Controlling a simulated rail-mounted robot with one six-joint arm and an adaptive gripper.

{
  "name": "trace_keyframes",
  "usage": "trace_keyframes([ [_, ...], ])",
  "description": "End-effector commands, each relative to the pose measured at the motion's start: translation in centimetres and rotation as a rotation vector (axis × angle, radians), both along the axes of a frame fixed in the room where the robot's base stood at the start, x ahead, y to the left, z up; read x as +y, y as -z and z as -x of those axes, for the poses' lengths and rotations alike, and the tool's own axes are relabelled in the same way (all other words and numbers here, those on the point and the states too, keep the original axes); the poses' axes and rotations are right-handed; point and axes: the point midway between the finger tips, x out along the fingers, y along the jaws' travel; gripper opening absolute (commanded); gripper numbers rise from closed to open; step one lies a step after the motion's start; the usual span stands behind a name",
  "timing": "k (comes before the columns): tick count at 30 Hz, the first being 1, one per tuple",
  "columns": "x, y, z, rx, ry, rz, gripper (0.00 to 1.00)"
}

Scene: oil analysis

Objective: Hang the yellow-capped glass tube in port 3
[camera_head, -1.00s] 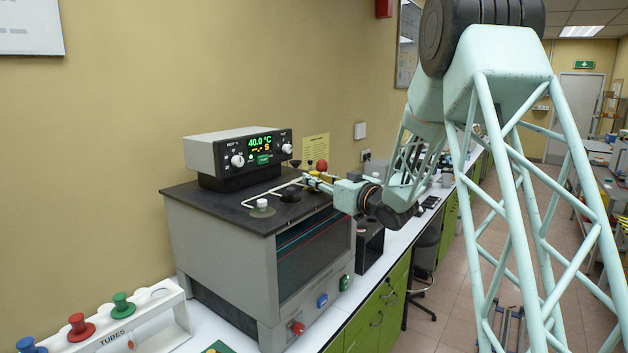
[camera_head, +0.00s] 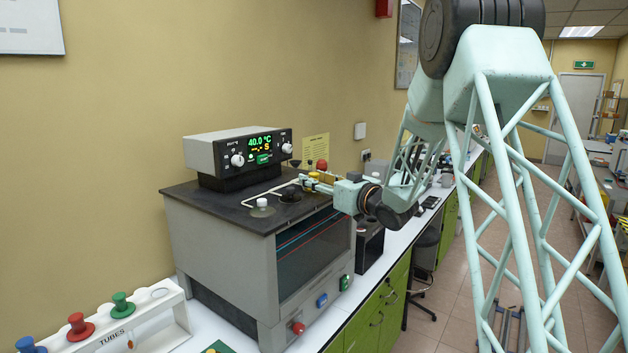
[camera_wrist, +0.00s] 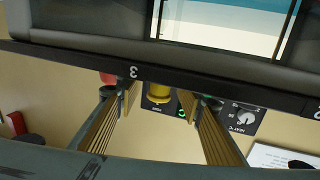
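The yellow-capped tube's cap (camera_head: 313,176) shows at the right part of the bath's dark top, beside my gripper (camera_head: 308,183). In the wrist view the yellow cap (camera_wrist: 158,92) is next to the printed number 3 (camera_wrist: 133,72) on the dark edge. My gripper (camera_wrist: 160,108) has its two ribbed fingers spread, one on each side of the cap, with a gap visible on both sides. The cap looks level with the top at port 3; the glass below it is hidden, so its seating cannot be told.
The grey bath (camera_head: 225,255) has a control box (camera_head: 240,155) at its back. A tube rack (camera_head: 165,318) is at lower left.

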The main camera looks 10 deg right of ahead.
Motion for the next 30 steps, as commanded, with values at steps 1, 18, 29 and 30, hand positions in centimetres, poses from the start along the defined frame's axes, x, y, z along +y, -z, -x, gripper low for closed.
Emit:
trace_keyframes([
  [1,0.0,0.0,0.0,0.001,0.0,0.0,0.34],
  [18,-1.9,0.0,3.5,0.0,0.001,-0.001,0.34],
  [29,-4.3,0.0,8.1,0.0,0.002,0.0,0.34],
  [30,-4.5,0.0,8.6,0.0,0.002,0.0,0.34],
])
